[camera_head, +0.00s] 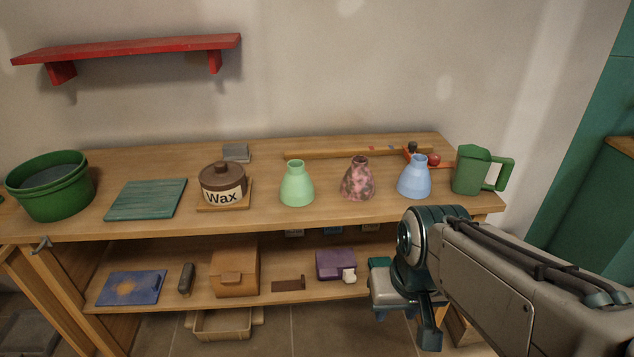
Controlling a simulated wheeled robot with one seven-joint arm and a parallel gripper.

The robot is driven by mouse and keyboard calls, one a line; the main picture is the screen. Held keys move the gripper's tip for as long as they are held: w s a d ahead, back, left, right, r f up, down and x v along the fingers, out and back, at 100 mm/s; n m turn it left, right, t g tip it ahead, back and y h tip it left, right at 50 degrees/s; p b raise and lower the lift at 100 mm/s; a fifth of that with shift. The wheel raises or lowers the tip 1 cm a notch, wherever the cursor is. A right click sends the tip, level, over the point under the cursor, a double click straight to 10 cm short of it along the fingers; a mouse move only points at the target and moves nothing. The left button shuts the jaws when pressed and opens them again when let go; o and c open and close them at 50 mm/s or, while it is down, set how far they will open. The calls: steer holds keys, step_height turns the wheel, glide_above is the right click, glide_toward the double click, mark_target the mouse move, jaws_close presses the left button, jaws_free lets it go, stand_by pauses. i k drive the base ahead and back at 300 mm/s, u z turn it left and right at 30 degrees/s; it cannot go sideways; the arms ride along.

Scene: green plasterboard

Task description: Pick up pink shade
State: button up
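The pink shade (357,179) is a mottled pink and dark bottle-shaped piece with a narrow neck. It stands upright on the workbench top, between a green shade (297,184) and a blue shade (414,177). Nothing covers it. My gripper (406,325) is at the lower right, in front of the bench and lower in the picture than the pink shade, apart from it. Its fingers point down and appear spread, with nothing visible between them.
The workbench (330,216) also bears a wax pot (222,184), a green mug (471,170), a green pot (50,186) and a teal board (147,199). A lower shelf (205,301) holds several boxes and small items. A red wall shelf (130,48) hangs at upper left.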

mark_target(358, 184)
steer(key=u, duration=0.25)
steer(key=k, duration=0.55)
steer(key=z, duration=0.6)
steer(key=i, duration=0.65)
steer(key=z, duration=0.55)
steer(key=i, duration=0.7)
steer(key=u, duration=0.35)
